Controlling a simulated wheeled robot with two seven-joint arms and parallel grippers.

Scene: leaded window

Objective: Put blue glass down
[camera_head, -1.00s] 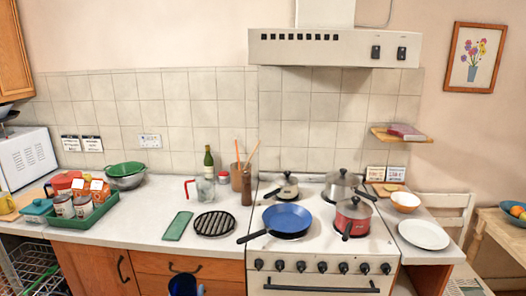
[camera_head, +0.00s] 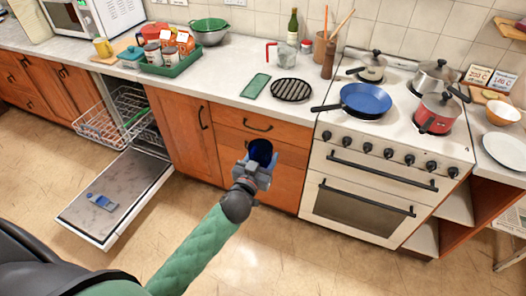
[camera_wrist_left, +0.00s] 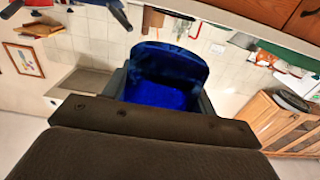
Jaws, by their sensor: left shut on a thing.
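The blue glass (camera_head: 261,150) is held in my left gripper (camera_head: 257,168), in front of the wooden drawers and below the level of the worktop. In the left wrist view the dark blue glass (camera_wrist_left: 166,75) sits between the fingers, which are shut on it. The glass is apart from the worktop (camera_head: 225,83). My right gripper is in neither view.
An open dishwasher at the left has a lowered door (camera_head: 118,200) with a small blue item (camera_head: 101,202) on it and a pulled-out wire rack (camera_head: 110,118). The worktop holds a green tray (camera_head: 173,68), a green board (camera_head: 255,85), a black trivet (camera_head: 291,90) and a glass jug (camera_head: 285,54). Pans stand on the stove.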

